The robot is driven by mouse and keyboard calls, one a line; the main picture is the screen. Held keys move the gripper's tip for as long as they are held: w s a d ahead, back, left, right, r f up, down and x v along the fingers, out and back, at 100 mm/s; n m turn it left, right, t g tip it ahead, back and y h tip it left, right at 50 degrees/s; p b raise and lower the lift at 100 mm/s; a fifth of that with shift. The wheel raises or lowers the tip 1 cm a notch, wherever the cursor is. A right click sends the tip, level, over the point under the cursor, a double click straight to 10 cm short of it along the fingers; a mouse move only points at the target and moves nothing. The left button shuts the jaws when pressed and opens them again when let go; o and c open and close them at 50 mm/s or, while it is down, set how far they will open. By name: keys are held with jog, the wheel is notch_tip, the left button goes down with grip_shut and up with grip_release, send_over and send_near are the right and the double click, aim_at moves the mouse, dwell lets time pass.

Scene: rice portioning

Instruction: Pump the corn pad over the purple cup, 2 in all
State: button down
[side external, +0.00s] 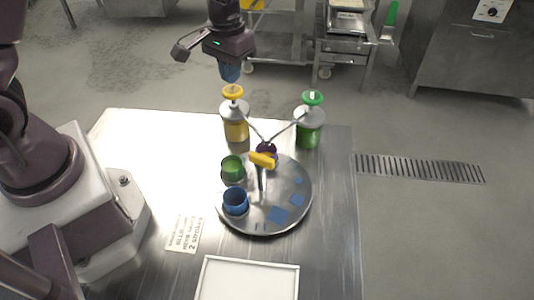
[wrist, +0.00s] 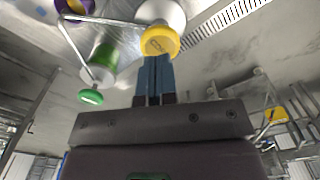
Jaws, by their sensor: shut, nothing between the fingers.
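The corn dispenser's yellow pad (side external: 233,91) tops a steel pump on a jar of yellow contents (side external: 236,130). The pad also shows in the wrist view (wrist: 159,41). My gripper (side external: 230,73) is shut and empty, its blue fingers just above the yellow pad in the side view. Whether they touch it I cannot tell. The purple cup (side external: 266,149) stands at the back of the round steel turntable (side external: 300,215), where the two spouts meet above it. It is partly hidden by the yellow handle (side external: 262,160). The wrist view shows its rim (wrist: 75,5) at the top edge.
A green-topped dispenser (side external: 310,125) stands right of the corn one. A green cup (side external: 232,168) and a blue cup (side external: 235,201) stand on the turntable's left side. A white tray (side external: 249,262) and a printed card (side external: 184,233) lie in front.

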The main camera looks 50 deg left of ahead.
aim_at(232, 89)
jog(key=shift+f, duration=0.15)
dwell(0.4)
jog(key=shift+f, duration=1.75)
jog(key=shift+r, duration=1.9)
jog(key=shift+r, duration=0.1)
notch_tip(232, 89, up, 6)
jog(key=shift+f, duration=0.1)
